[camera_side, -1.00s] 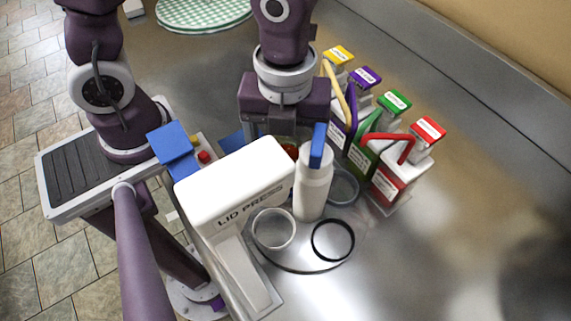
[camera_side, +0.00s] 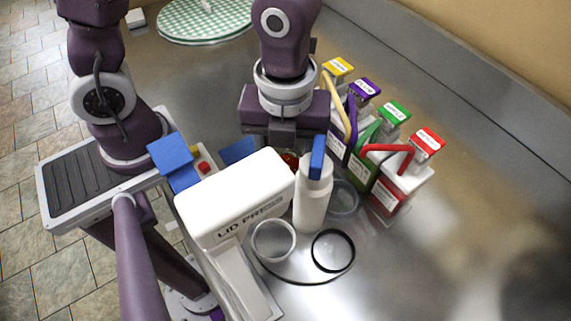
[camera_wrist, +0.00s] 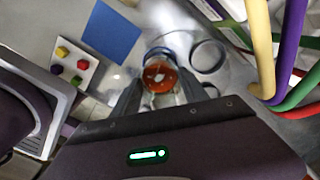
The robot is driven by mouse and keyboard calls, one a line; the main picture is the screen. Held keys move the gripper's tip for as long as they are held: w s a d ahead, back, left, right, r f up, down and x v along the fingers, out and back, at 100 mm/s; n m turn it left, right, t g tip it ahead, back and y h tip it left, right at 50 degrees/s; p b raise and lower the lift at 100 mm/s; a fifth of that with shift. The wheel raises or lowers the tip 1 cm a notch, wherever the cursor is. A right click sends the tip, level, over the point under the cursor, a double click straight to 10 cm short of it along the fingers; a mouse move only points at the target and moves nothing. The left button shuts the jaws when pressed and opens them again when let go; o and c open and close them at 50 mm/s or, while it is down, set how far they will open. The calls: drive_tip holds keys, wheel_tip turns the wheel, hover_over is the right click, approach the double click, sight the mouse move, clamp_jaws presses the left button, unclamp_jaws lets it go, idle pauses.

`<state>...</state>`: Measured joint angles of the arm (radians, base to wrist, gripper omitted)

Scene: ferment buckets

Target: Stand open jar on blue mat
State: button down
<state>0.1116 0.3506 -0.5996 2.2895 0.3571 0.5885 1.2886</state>
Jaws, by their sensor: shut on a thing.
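My gripper (camera_wrist: 162,98) is shut on a glass jar (camera_wrist: 160,76) with orange-red contents and a pale piece on top, seen from above between the fingers. In the side view the jar's red contents (camera_side: 290,160) show in part behind the lid press; its base is hidden, so I cannot tell whether it touches the counter. The blue mat (camera_wrist: 112,30) lies flat and bare, up and left of the jar in the wrist view. In the side view the mat (camera_side: 238,151) shows in part left of my gripper.
The white lid press (camera_side: 235,195) stands in front of the jar. A white bottle with blue top (camera_side: 313,200) stands right of it. Several coloured-handled buckets (camera_side: 395,185) stand at right.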

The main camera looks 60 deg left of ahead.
wheel_tip(320, 180, up, 17)
drive_tip(key=s+a+f+m, duration=0.1)
drive_tip(key=a+f, duration=0.4)
drive_tip(key=f, duration=0.4)
drive_tip(key=a+f+m, duration=0.1)
drive_tip(key=a+f, duration=0.5)
drive_tip(key=f, duration=0.3)
drive_tip(key=shift+s+a+f+m, duration=0.15)
drive_tip(key=shift+s+a+m, duration=0.1)
drive_tip(key=shift+s+m, duration=0.15)
drive_tip(key=c, duration=0.6)
unclamp_jaws()
drive_tip(key=shift+f, duration=0.15)
